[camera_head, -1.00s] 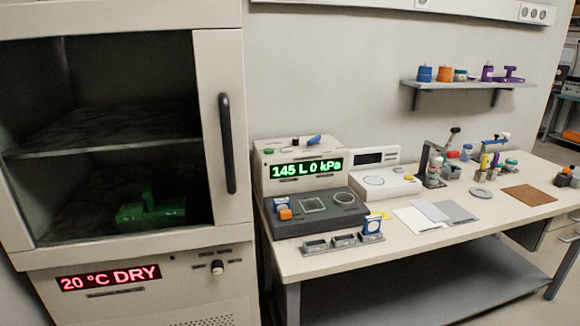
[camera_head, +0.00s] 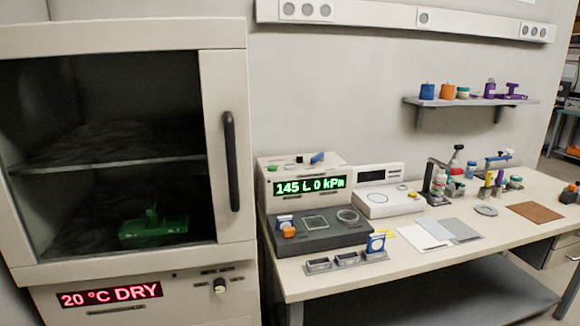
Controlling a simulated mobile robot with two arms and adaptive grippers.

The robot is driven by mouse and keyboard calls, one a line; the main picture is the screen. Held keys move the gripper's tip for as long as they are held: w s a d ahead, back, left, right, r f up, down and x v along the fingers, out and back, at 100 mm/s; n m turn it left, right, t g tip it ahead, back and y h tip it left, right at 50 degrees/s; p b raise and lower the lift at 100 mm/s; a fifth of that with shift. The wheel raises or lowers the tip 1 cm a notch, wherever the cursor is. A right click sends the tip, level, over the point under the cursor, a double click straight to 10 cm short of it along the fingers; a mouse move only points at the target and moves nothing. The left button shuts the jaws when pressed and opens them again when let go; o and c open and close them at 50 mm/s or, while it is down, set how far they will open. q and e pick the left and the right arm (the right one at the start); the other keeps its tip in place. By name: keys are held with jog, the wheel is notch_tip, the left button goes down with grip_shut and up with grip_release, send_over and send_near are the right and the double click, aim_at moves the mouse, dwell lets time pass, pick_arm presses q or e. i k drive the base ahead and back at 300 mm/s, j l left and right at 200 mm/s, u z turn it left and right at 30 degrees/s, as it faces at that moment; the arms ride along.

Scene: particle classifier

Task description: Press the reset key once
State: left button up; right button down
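No key with a readable reset label shows. The classifier unit (camera_head: 263,185) stands at the left end of the bench, and its green display (camera_head: 309,185) reads about "145 L 0 kPa". On its top are a green button (camera_head: 271,166), a small dark knob and a blue lever (camera_head: 317,158). Its dark front base (camera_head: 335,239) carries a square window, a round ring and a blue-and-white piece beside an orange piece (camera_head: 289,231). The labels are too small to read, so I cannot tell which control is the reset key. Neither of my grippers is in view.
A cabinet (camera_head: 222,150) with a green rack (camera_head: 153,228) inside stands left; its display (camera_head: 110,294) reads "20 °C DRY". The bench (camera_head: 450,258) holds a white scale (camera_head: 390,203), a metal tray (camera_head: 347,260), sheets and tools. A wall shelf (camera_head: 470,102) hangs above.

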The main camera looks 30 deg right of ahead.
aim_at(291, 166)
jog(key=i+l+z, duration=0.1)
jog(key=i+l, duration=0.15)
jog(key=i, duration=0.15)
jog(key=i+l+z, duration=0.1)
jog(key=i, duration=0.3)
jog(key=i+l+z, duration=0.15)
jog(key=i+l, duration=0.15)
jog(key=i, duration=0.1)
